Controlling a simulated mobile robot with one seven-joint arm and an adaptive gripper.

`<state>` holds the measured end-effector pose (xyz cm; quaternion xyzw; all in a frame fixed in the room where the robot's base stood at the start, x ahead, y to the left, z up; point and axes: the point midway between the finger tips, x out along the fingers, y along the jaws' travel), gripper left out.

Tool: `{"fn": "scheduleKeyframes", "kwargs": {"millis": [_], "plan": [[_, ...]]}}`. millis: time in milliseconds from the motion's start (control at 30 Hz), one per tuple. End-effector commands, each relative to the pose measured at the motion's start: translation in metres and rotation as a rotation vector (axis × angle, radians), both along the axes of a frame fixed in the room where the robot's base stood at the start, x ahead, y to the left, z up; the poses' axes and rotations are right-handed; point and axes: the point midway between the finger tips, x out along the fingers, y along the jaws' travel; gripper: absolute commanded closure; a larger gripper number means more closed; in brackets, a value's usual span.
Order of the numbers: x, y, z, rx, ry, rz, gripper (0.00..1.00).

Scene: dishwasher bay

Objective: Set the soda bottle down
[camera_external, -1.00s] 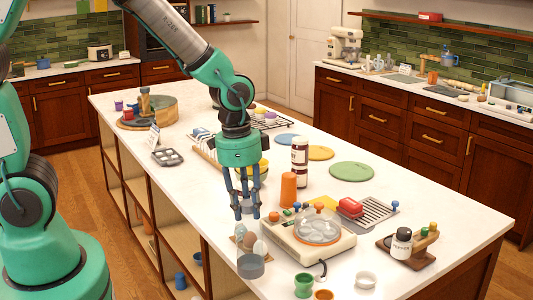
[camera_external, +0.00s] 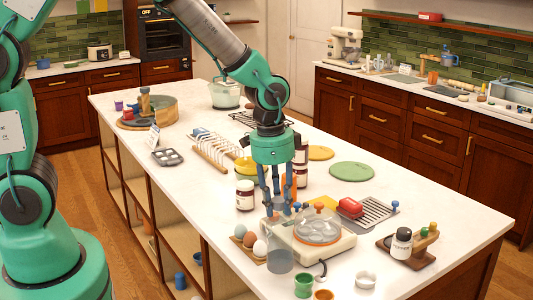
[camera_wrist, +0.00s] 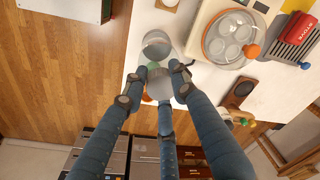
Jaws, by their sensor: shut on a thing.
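My gripper (camera_external: 279,208) points down over the near part of the island counter (camera_external: 195,208), left of the white cooker. Its fingers are closed around the top of a clear, see-through soda bottle (camera_external: 280,259), which hangs below them and looks roughly upright. In the wrist view my fingertips (camera_wrist: 160,82) meet at the bottle's upper part, and its clear round body (camera_wrist: 157,46) shows beyond them. I cannot tell whether the bottle's base touches the counter.
An egg holder (camera_external: 239,240) with eggs is close left of the bottle. The cooker (camera_external: 330,246) is close right. A green pot (camera_external: 303,285), orange pot (camera_external: 323,295) and white bowl (camera_external: 366,280) stand in front. A dark jar (camera_external: 245,195) stands behind.

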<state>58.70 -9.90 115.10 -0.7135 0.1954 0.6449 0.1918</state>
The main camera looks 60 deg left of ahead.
Motion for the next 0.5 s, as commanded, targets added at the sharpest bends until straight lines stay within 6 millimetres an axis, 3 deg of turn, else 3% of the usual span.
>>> {"fn": "scheduleKeyframes", "kwargs": {"millis": [333,500], "plan": [[0.0,0.0,-0.029,0.0,0.001,0.0,1.0],[0.0,0.0,-0.035,-0.001,-0.001,0.0,1.0]]}}
